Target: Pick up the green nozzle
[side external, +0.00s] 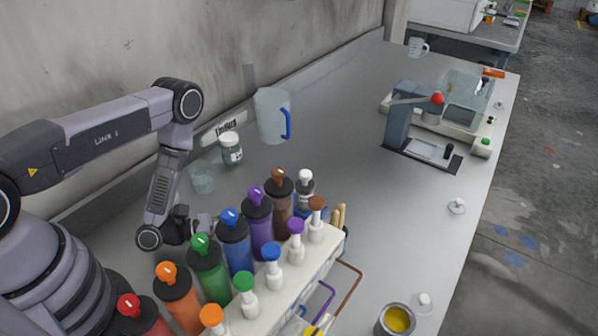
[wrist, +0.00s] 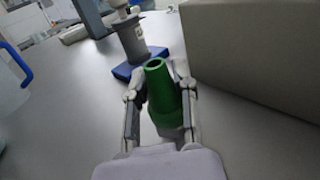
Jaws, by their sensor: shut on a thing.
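The green nozzle (wrist: 162,92) is a tapered cone with a round hole in its narrow end. It sits between the two fingers of my gripper (wrist: 160,104) in the wrist view, and the gripper is shut on it. Its narrow end points up and away from the gripper. I cannot tell whether its lower end touches the bench. In the side external view my gripper (side external: 203,226) is low behind the row of bottles, and the nozzle is hidden there.
Several colour-topped bottles, including a blue one (side external: 234,245), stand close to my gripper. A clear jug with a blue handle (side external: 272,115), a jar (side external: 231,150) and a glass (side external: 202,178) stand behind. A pale box wall (wrist: 255,45) is close on the right. The bench middle (side external: 345,165) is free.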

